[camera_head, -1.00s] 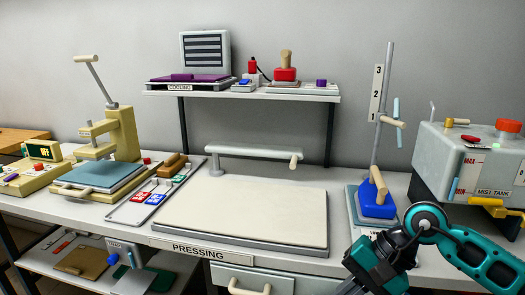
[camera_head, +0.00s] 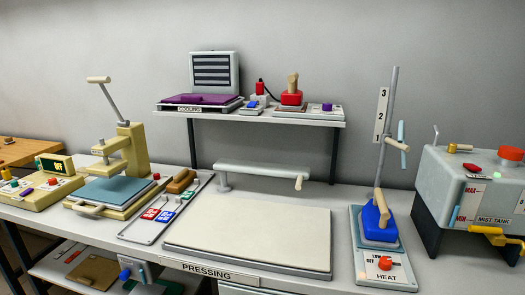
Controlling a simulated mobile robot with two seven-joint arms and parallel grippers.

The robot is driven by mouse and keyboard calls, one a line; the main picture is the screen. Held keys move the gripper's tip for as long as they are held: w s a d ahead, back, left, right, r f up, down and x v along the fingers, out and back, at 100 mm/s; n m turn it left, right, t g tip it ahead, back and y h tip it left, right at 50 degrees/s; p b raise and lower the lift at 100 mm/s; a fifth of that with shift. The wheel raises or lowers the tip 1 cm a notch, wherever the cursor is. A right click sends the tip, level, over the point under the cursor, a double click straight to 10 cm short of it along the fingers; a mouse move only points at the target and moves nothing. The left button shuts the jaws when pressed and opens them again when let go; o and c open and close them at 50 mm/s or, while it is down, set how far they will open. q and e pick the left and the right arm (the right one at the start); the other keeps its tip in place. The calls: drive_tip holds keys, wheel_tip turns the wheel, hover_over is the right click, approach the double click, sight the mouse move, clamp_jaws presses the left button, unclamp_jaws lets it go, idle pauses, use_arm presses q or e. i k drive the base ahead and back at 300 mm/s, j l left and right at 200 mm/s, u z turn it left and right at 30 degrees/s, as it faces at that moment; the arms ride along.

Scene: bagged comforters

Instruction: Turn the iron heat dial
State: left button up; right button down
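The blue iron (camera_head: 376,222) with a wooden handle stands on a grey base on the right part of the bench. The red heat dial (camera_head: 385,263) sits on the white front panel of that base, above the label HEAT (camera_head: 387,276). Small LOW and OFF marks show beside the dial, and its pointer detail is too small to read surely. Nothing covers the dial. Neither of my grippers is in view.
The pale pressing board (camera_head: 250,232) lies left of the iron base. The mist tank (camera_head: 470,190) with a yellow tap stands to the right. A post with a numbered 1-2-3 plate (camera_head: 382,114) rises behind the iron. Bench space between iron base and tank is clear.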

sight(385, 264)
drive_tip(key=z, duration=0.8)
drive_tip(key=i+l+u, duration=0.1)
drive_tip(key=l+u, duration=0.25)
drive_tip(key=l, duration=0.4)
